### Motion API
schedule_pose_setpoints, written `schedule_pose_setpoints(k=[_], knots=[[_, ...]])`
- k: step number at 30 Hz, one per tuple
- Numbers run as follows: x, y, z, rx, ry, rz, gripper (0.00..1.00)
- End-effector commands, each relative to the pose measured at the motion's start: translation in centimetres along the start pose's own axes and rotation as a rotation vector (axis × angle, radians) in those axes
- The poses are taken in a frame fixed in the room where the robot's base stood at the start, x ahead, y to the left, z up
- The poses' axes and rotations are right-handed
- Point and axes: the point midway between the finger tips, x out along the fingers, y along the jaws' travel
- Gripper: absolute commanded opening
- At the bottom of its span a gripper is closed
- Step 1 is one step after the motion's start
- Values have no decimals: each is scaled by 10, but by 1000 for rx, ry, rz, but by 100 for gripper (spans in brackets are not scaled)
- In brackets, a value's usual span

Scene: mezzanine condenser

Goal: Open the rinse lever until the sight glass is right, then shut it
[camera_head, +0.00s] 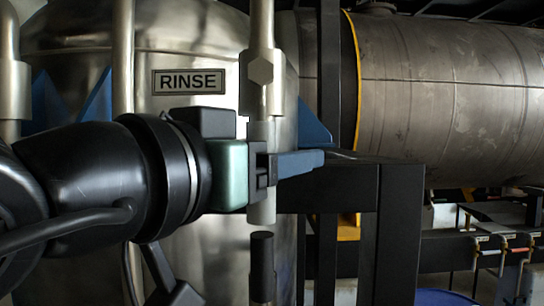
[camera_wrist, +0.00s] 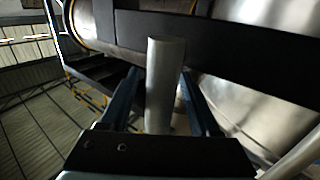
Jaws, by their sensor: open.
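A RINSE plate (camera_head: 189,81) is fixed to the steel vessel. To its right, a vertical pipe with a hex-faced valve body (camera_head: 262,70) has a grey metal rod (camera_head: 262,206) below it. I cannot tell for sure that this rod is the rinse lever. My gripper (camera_head: 300,163) reaches in from the left at the rod's height. In the wrist view the rod (camera_wrist: 165,70) stands between my two blue fingers (camera_wrist: 162,105), with a gap visible on either side. My gripper is open. I cannot make out the sight glass in either view.
A dark frame post (camera_head: 398,235) and beam stand right of the rod, close to my fingers. A dark cylindrical piece (camera_head: 262,265) is below the rod. A large horizontal steel drum (camera_head: 450,100) fills the right background. A yellow-edged stair shows in the wrist view (camera_wrist: 95,75).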

Motion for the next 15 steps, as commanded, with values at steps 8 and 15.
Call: schedule_pose_setpoints(k=[8,15], knots=[[0,0,0,0,0,0,31],[0,0,0,-1,0,0,0]])
